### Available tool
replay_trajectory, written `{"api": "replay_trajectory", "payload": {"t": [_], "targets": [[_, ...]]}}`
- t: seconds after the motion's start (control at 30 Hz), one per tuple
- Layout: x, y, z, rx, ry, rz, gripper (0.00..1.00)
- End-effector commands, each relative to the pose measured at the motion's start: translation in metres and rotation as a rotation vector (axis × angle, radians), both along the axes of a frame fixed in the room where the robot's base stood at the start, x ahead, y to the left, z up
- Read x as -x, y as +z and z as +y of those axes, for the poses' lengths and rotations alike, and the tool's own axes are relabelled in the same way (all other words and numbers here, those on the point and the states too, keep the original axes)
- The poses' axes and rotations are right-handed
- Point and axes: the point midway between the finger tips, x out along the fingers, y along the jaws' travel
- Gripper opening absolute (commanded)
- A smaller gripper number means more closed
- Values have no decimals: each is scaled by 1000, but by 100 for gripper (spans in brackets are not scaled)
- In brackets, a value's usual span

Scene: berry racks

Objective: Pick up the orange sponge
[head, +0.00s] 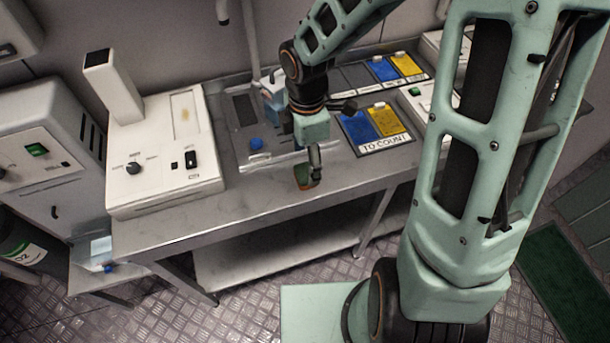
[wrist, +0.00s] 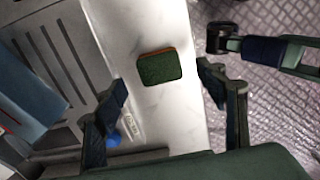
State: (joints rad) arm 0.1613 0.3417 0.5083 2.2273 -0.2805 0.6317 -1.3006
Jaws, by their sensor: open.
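The orange sponge (head: 303,177) lies near the front edge of the metal counter in the head view. In the wrist view the sponge (wrist: 160,67) shows a dark green top face and a thin orange edge. My gripper (wrist: 163,86) is open, with one finger on each side of the sponge in the picture and nothing between them. The fingers appear apart from the sponge. In the head view, a dark finger shows just above and right of the sponge.
A white bench instrument (head: 160,165) stands on the left of the counter (head: 240,196). A small blue object (head: 256,144) lies behind the sponge. A tray marked "TO COUNT" (head: 386,146), with blue and yellow sections, sits to the right. Bare counter surrounds the sponge.

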Motion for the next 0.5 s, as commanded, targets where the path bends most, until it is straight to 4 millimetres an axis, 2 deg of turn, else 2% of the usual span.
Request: {"api": "replay_trajectory", "payload": {"t": [0.03, 0.2, 0.5], "targets": [[1, -11, 2, -1, 3, 4, 65], [1, -35, 3, -1, 1, 3, 65], [0, -41, 3, -1, 1, 0, 65]]}}
